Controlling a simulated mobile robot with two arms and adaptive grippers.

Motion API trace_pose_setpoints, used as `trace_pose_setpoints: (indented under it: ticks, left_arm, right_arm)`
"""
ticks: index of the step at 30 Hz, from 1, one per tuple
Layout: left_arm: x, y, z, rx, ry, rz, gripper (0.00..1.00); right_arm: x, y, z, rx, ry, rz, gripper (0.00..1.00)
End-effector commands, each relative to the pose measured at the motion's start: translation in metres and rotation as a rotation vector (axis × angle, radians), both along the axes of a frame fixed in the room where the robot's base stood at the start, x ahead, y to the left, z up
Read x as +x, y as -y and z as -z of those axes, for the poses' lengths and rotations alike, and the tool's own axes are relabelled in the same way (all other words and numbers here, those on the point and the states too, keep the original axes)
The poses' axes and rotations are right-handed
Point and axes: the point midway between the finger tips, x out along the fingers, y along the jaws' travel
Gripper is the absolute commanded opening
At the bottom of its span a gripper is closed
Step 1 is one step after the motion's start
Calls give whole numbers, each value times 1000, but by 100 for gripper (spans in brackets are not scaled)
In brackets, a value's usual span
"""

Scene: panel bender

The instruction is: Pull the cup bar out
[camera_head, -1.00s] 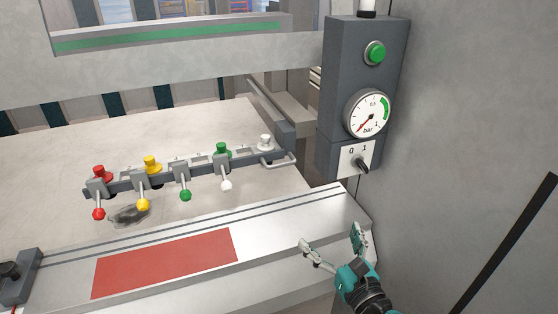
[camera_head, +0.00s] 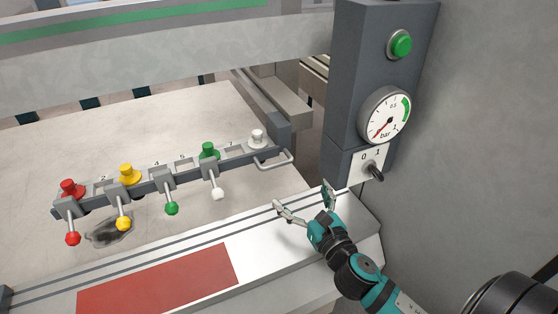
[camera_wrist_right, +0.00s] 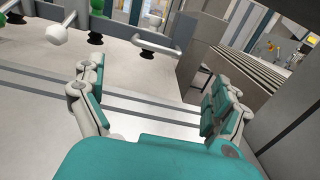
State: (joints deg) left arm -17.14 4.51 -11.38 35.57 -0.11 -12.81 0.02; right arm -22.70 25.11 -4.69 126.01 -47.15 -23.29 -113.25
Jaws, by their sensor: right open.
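The cup bar (camera_head: 140,186) is a dark grey bar over the pale table, with red, yellow, green and white cups on it and coloured ball-ended levers hanging in front. A metal loop handle (camera_head: 275,161) sits at its right end; it also shows in the right wrist view (camera_wrist_right: 157,47). My right gripper (camera_head: 304,198) is open and empty above the silver front ledge, to the right of and nearer than the handle, apart from it. In the right wrist view the handle lies ahead, beyond the open fingers (camera_wrist_right: 150,100). My left gripper is not in view.
A grey control post (camera_head: 350,90) with a green button (camera_head: 400,44), gauge (camera_head: 385,114) and 0/1 switch (camera_head: 375,172) stands right of the bar. A red mat (camera_head: 160,281) lies on the silver ledge (camera_head: 262,258). A dark patch (camera_head: 108,231) marks the table.

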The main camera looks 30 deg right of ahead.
Motion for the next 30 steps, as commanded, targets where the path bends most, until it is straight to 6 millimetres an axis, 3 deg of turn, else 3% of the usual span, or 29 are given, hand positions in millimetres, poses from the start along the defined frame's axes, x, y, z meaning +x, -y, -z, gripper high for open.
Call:
trace_pose_setpoints:
  ticks: [9,15,21,30]
  left_arm:
    - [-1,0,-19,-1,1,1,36]
    - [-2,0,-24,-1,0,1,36]
    - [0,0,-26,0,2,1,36]
    - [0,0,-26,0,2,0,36]
  right_arm:
    - [72,4,-5,1,3,1,100]
    - [106,6,-3,3,2,0,100]
    - [123,8,-1,3,1,-1,100]
    - [126,9,-1,3,1,-1,100]
